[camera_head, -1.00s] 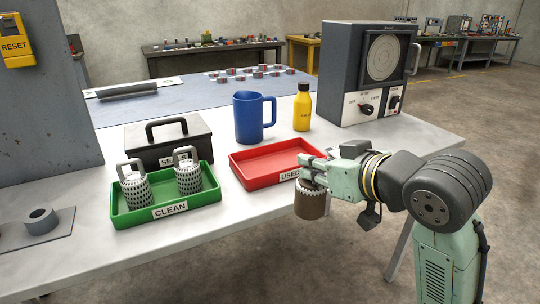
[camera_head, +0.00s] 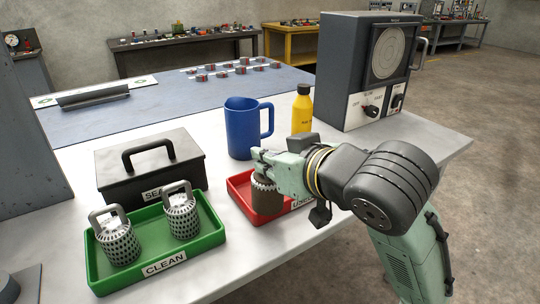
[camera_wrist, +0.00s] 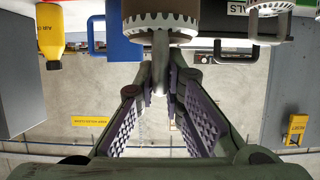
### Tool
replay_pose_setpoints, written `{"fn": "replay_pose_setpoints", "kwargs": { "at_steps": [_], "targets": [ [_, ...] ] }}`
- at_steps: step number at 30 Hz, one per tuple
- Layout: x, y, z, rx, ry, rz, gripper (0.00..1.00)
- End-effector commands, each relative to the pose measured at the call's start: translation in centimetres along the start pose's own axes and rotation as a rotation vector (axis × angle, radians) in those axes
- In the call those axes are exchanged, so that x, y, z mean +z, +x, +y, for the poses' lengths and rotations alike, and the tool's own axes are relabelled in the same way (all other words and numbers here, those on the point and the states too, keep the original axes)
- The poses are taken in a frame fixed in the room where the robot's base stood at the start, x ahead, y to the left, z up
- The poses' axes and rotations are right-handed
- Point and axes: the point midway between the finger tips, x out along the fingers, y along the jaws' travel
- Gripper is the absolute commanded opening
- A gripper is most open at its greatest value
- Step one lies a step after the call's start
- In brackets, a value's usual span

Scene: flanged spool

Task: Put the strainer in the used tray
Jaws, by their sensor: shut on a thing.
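A brown strainer (camera_head: 266,196) with a pale toothed rim hangs upright below my gripper (camera_head: 262,162). My gripper is shut on its metal handle (camera_wrist: 160,62), which shows between the fingers in the wrist view. The red used tray (camera_head: 236,184) lies on the table behind and around the strainer in the head view. The strainer overlaps the tray's middle; I cannot tell whether it touches the floor of the tray. My gripper and wrist hide the tray's right part and some of its label.
Left of the used tray, a green clean tray (camera_head: 165,264) holds two grey strainers (camera_head: 118,243). A dark box (camera_head: 150,172) stands behind it. A blue jug (camera_head: 240,135) and a yellow bottle (camera_head: 302,110) stand close behind the used tray. A grey machine (camera_head: 350,70) is back right.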

Motion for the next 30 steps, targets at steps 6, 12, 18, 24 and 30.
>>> {"fn": "replay_pose_setpoints", "kwargs": {
  "at_steps": [6, 12, 18, 24, 30],
  "targets": [
    [-1.8, 5.0, 3.0, -0.002, 0.004, -0.002, 0.00],
    [-2.9, 8.9, 5.3, -0.001, 0.002, -0.002, 0.00],
    [-3.1, 10.5, 6.2, 0.000, 0.000, 0.001, 0.00],
    [-0.7, 11.4, 6.3, 0.000, 0.003, 0.000, 0.00],
    [0.1, 11.8, 6.2, 0.001, -0.002, 0.003, 0.00]
  ]
}}
